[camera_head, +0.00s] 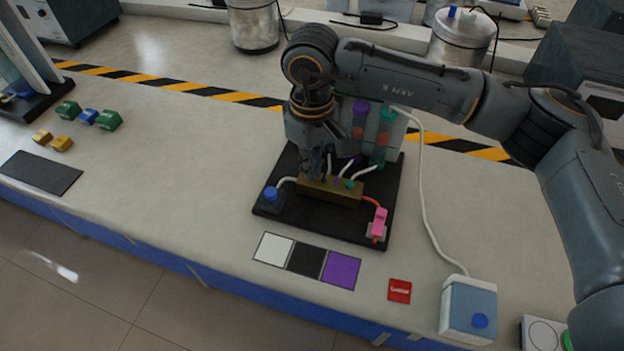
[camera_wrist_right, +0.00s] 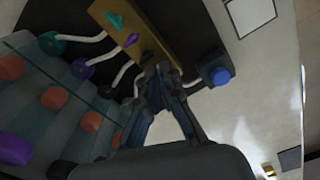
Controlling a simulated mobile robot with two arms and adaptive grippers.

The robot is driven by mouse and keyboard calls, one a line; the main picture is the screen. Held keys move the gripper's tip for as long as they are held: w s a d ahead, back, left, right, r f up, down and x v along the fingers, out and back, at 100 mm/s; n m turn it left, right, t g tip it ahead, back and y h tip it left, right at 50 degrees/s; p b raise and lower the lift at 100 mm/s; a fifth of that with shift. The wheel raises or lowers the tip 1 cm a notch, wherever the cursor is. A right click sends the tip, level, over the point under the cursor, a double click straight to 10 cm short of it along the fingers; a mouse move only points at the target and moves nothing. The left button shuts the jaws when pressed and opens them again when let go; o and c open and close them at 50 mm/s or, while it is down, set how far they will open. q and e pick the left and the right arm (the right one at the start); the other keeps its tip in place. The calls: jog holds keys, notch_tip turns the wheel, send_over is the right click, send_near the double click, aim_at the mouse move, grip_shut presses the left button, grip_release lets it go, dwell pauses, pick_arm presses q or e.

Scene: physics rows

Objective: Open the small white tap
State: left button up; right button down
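A brass manifold block (camera_head: 331,190) with small coloured taps sits on a black board; it also shows in the right wrist view (camera_wrist_right: 138,32). A teal tap (camera_wrist_right: 115,20), a purple tap (camera_wrist_right: 131,40) and a black tap (camera_wrist_right: 148,57) stand in a row on it. I cannot make out the small white tap; the block's end near the blue-capped unit is partly covered by my right gripper. My right gripper (camera_head: 317,172) points down at that end. Its fingertips (camera_wrist_right: 160,70) are close together; nothing shows between them. My left gripper is out of view.
Tubes with coloured caps (camera_head: 386,115) stand behind the block. A blue-capped unit (camera_head: 271,198) and a pink clip (camera_head: 378,225) flank it. White, black and purple squares (camera_head: 341,270) lie in front. A blue-buttoned box (camera_head: 468,310) is at right.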

jog(key=c, duration=1.9)
grip_release()
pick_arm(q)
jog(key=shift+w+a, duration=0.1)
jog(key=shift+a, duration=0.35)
pick_arm(e)
jog(key=shift+o, duration=0.2)
jog(key=shift+r+p, duration=0.75)
jog(key=shift+r, duration=1.15)
jog(key=shift+r+p, duration=0.6)
jog(key=shift+r, duration=1.05)
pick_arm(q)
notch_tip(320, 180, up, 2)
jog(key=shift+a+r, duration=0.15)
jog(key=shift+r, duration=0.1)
